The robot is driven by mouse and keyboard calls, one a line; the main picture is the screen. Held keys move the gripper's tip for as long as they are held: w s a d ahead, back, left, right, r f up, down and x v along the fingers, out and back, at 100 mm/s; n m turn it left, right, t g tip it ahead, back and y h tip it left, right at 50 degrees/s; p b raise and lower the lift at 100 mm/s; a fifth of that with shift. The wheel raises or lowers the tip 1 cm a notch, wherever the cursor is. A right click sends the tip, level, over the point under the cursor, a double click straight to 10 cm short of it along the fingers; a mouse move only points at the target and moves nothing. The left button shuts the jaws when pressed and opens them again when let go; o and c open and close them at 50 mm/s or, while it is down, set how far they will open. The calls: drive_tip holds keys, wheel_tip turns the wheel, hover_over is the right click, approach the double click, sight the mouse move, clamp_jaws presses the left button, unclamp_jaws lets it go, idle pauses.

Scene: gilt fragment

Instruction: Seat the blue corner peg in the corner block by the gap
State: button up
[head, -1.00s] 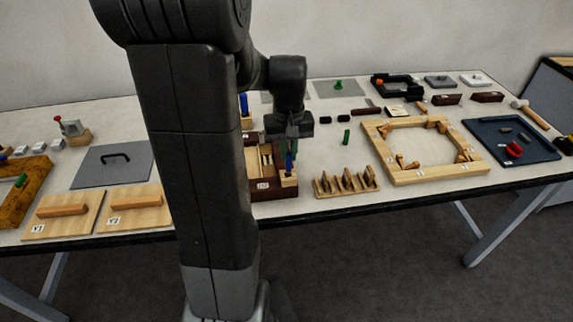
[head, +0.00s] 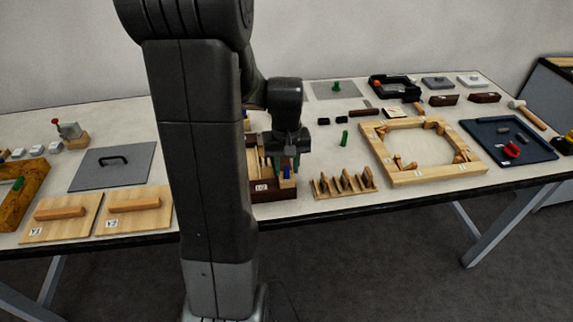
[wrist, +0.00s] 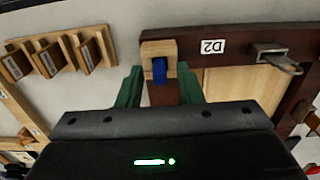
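The blue corner peg (wrist: 158,70) stands in the opening of the pale wooden corner block (wrist: 149,48), at a corner of the dark brown frame labelled D2 (wrist: 228,33). In the head view the blue peg (head: 287,171) shows as a short stub below my gripper (head: 285,158). In the wrist view my gripper (wrist: 159,80) has its two green fingers apart, one on each side of the peg, with space visible between fingers and peg. The peg's lower end is hidden inside the block, so its depth cannot be told.
A metal latch (wrist: 275,56) sits on the frame's rim, right of the label. A wooden rack with slats (head: 345,185) stands right of the frame. A large pale wooden frame (head: 383,160) lies farther right. A green cylinder (head: 344,138) stands behind the rack.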

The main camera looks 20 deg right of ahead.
sight(286, 167)
drive_tip(key=shift+r, duration=0.15)
wheel_tip(286, 167, up, 12)
idle(0.5)
drive_tip(key=shift+f, duration=4.4)
